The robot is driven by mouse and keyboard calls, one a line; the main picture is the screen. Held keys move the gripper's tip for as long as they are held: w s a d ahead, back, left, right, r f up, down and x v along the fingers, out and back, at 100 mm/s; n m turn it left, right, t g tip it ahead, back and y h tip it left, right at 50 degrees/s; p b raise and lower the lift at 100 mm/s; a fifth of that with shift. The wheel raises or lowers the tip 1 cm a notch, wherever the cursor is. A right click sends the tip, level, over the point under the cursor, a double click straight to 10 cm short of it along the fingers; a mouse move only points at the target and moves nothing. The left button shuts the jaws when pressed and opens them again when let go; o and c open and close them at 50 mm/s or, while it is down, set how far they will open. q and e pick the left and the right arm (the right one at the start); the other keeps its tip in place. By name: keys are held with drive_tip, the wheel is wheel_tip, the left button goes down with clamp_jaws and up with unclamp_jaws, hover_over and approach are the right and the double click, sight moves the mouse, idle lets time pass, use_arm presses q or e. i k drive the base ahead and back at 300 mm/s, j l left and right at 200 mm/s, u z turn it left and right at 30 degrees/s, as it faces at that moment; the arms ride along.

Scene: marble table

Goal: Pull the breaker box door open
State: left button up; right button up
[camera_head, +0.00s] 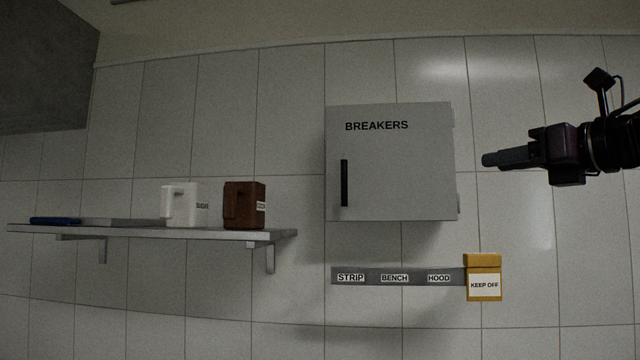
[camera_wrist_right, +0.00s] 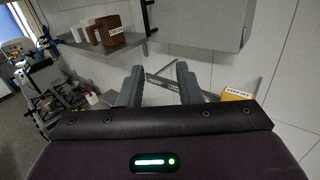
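The grey breaker box (camera_head: 400,185), lettered BREAKERS, is on the tiled wall, and its door looks shut. A dark vertical handle (camera_head: 344,183) is near the door's left edge. In the right wrist view the box (camera_wrist_right: 205,25) is at the top, with the handle (camera_wrist_right: 147,17) at its left edge. My right gripper (camera_head: 488,160) is to the right of the box in the head view, pointing left and apart from the handle. In the wrist view its two fingers (camera_wrist_right: 160,85) are spread with nothing held between them. My left gripper is not in view.
A wall shelf (camera_head: 150,232) at left holds a white container (camera_head: 179,205), a brown container (camera_head: 244,205) and a blue item (camera_head: 55,221). Below the box are a labelled strip (camera_head: 365,277) and a yellow KEEP OFF box (camera_head: 484,284). The wall between shelf and box is bare.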

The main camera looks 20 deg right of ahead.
sight(389, 161)
drive_tip(key=i+j, duration=0.2)
drive_tip(key=i, duration=0.25)
drive_tip(key=i+j, duration=0.25)
drive_tip(key=i, duration=0.25)
